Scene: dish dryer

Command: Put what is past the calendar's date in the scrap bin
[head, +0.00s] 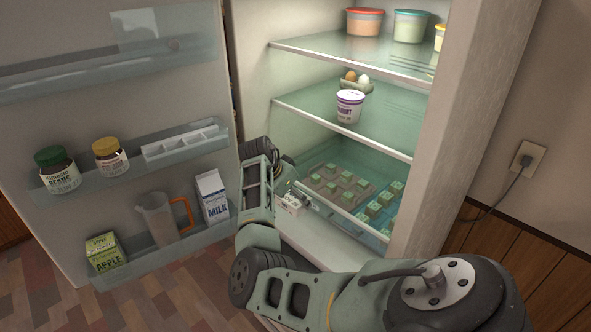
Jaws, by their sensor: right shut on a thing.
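My right gripper (285,188) is in front of the fridge's lower part, partly hidden by its own wrist. It is shut on a small white item with dark print (291,204), only partly visible. A white and purple yogurt cup (350,107) stands on the middle shelf, in front of eggs in a carton (357,83). The open door holds a milk carton (212,196), a green apple carton (105,253), a green-lidded jar (58,172) and a yellow-lidded jar (110,158). Dates are too small to read. My left gripper is out of view.
Lidded tubs (411,27) stand on the top shelf (340,52). Small green cubes (374,209) lie in the bottom compartment. A pitcher (158,219) with an orange handle is on the lower door rack. The middle shelf (385,125) has free room on its right.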

